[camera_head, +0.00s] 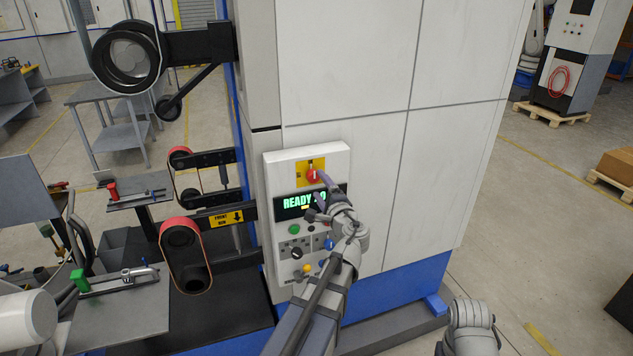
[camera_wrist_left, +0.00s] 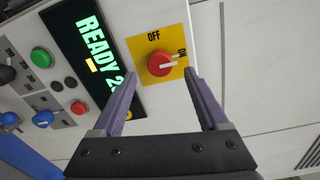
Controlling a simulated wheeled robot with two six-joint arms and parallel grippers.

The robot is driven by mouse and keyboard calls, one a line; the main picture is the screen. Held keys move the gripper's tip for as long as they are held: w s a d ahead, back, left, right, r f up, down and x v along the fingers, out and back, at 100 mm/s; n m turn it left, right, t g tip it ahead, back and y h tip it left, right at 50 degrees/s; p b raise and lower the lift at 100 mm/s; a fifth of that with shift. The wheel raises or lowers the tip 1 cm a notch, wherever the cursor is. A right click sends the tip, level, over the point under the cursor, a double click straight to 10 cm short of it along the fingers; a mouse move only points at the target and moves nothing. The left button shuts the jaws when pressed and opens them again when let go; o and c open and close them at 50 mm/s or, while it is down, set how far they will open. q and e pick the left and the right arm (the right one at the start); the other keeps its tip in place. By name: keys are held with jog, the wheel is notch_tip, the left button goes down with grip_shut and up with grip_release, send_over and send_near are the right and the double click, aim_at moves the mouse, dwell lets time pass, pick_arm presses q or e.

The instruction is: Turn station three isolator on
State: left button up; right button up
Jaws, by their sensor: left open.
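The isolator is a red rotary knob (camera_head: 312,175) on a yellow plate at the top of a white control panel (camera_head: 285,160). In the left wrist view the red knob (camera_wrist_left: 160,64) has a white pointer mark directed at the ON label, with OFF on the adjacent side. My left gripper (camera_head: 317,196) is open in front of the panel. In the left wrist view its two purple fingertips (camera_wrist_left: 163,76) stand apart, either side of the knob's lower edge. I cannot tell whether they touch it. No station number is readable. My right gripper's fingers are out of view.
A display reading READY (camera_head: 297,204) sits below the isolator. A green button (camera_wrist_left: 41,57), a red button (camera_wrist_left: 78,108) and a blue one (camera_wrist_left: 43,118) are close by.

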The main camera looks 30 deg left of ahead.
pick_arm(q)
jog(key=shift+v, duration=1.5)
jog(key=shift+f, duration=0.1)
jog(key=s+d+f+n+g+h+b, duration=0.4)
jog(key=d+f, duration=0.3)
jog(key=f, duration=0.5)
jog(key=s+d+f+g+h, duration=0.2)
jog(key=s+d+f, duration=0.3)
jog(key=d, duration=0.3)
jog(key=s+d+f+n+g+h+b, duration=0.1)
jog(key=s+d+f+g+h, duration=0.2)
jog(key=s+d+f, duration=0.2)
jog(key=s+d+f+n+g+h, duration=0.1)
jog(key=s+d+f+g+h, duration=0.1)
jog(key=s+d+f, duration=0.3)
jog(key=s+d+h, duration=0.1)
jog(key=s+d, duration=0.2)
jog(key=d, duration=0.2)
jog(key=shift+d+g+b, duration=0.35)
jog(key=shift+g, duration=0.05)
